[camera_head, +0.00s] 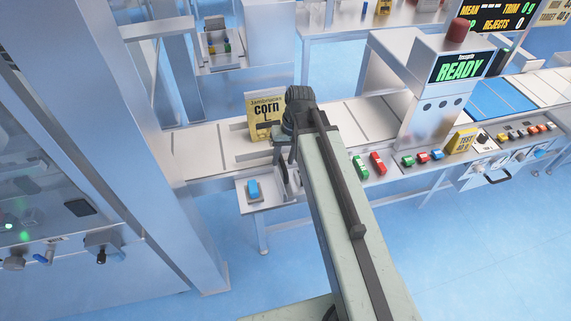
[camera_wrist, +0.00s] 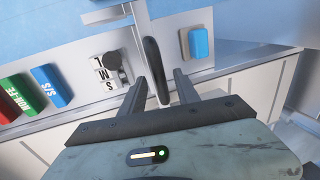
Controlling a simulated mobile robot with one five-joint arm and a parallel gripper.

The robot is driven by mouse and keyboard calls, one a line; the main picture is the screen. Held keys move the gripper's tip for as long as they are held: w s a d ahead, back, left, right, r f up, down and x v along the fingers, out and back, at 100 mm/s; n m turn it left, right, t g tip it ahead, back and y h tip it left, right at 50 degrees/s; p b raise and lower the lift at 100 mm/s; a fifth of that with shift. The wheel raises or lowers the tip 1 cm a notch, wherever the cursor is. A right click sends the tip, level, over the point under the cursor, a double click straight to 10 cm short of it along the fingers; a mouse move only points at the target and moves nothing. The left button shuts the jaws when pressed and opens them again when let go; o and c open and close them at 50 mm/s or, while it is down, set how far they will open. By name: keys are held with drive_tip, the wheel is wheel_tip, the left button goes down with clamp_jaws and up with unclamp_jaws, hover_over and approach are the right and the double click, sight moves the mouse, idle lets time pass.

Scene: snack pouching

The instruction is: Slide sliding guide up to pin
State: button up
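In the wrist view a long dark handle (camera_wrist: 153,68) hangs from a pale metal bar (camera_wrist: 141,14), which looks like the sliding guide. My gripper (camera_wrist: 159,76) has its two fingers apart, one on each side of the handle, with gaps visible. Left of the handle is a small plate (camera_wrist: 103,74) marked S, M and L. In the head view my gripper (camera_head: 286,158) is at the conveyor's front edge, and my arm hides most of the guide and plate.
A blue button (camera_wrist: 198,43) is close right of the handle. Green (camera_wrist: 14,94) and red buttons lie to the left. A tall metal cabinet post (camera_head: 165,180) stands left of the conveyor.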

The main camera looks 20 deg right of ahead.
clamp_jaws()
idle(1.4)
